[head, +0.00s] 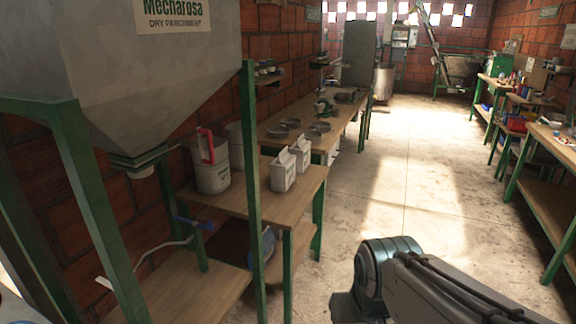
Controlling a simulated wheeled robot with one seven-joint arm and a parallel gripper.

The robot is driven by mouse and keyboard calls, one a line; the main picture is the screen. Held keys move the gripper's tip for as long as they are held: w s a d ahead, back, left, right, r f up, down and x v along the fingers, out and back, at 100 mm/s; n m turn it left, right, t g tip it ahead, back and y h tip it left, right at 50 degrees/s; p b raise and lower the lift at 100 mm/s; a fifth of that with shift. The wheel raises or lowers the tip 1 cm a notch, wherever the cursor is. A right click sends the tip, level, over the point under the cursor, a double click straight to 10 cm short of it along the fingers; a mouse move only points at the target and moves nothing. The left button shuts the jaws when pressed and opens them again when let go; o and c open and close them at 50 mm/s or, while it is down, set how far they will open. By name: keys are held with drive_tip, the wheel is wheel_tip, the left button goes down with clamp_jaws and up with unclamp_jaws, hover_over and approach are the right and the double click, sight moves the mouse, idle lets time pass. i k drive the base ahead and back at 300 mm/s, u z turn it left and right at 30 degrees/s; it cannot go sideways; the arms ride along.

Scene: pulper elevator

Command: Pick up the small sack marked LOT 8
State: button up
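Two small white sacks stand upright side by side on the wooden bench left of centre. The nearer sack (283,173) is close to the bench's front edge. The farther sack (300,154) stands just behind it to the right. Both carry small dark print that is too small to read, so I cannot tell which is marked LOT 8. Part of my arm shows at the bottom right, over the floor and apart from the sacks. My gripper is not in view.
A white container with a red handle (211,165) stands left of the sacks. A green post (250,190) of the hopper (180,70) frame rises in front of the bench (262,200). Round metal pans (318,128) lie farther back. The aisle floor (400,180) is clear.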

sight(283, 168)
drive_tip(key=z, duration=0.7)
drive_tip(key=i, duration=2.75)
drive_tip(key=u, duration=1.1)
drive_tip(key=i, duration=0.4)
drive_tip(key=u, duration=0.1)
